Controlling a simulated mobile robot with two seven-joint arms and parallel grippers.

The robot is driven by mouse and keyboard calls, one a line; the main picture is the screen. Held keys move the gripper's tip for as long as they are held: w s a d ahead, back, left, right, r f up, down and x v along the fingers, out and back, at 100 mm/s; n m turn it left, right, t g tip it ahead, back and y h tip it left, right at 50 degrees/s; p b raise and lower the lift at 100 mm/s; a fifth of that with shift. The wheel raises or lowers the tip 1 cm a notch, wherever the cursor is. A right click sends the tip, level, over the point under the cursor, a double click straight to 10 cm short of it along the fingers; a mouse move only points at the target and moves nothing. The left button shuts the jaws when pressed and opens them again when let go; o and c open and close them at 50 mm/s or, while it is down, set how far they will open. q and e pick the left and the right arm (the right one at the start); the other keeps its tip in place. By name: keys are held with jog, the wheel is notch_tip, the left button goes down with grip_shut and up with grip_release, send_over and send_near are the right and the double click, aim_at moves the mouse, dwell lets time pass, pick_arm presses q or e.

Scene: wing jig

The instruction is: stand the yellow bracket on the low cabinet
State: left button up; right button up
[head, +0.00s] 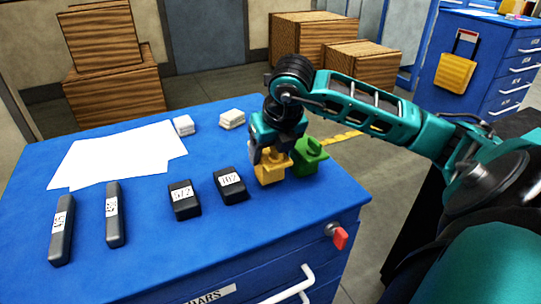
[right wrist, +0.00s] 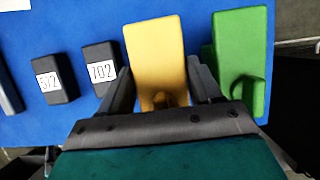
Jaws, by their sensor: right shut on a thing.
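The yellow bracket (head: 270,170) stands on the blue top of the low cabinet (head: 130,240), near its right edge. My right gripper (head: 273,153) comes down on it from above and is shut on it. In the right wrist view the yellow bracket (right wrist: 158,62) lies between the two fingers of my right gripper (right wrist: 163,88). My left gripper is not in view.
A green bracket (head: 310,158) stands just right of the yellow one. Black labelled blocks (head: 230,184) and (head: 184,199) and longer black bars (head: 115,215) lie to the left. White sheets (head: 115,155) and small white blocks (head: 232,119) lie farther back.

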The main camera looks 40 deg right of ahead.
jog(key=shift+f, duration=0.6)
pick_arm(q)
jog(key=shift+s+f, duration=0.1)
pick_arm(e)
jog(key=shift+f, duration=0.15)
jog(key=o, duration=1.3)
jog(key=shift+r, duration=0.55)
jog(key=p+v, duration=0.1)
jog(key=v, duration=0.9)
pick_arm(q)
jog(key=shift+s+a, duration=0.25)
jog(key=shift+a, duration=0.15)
pick_arm(e)
jog(key=shift+s+a+r, duration=0.1)
jog(key=shift+s+r, duration=0.25)
jog(key=shift+r, duration=0.25)
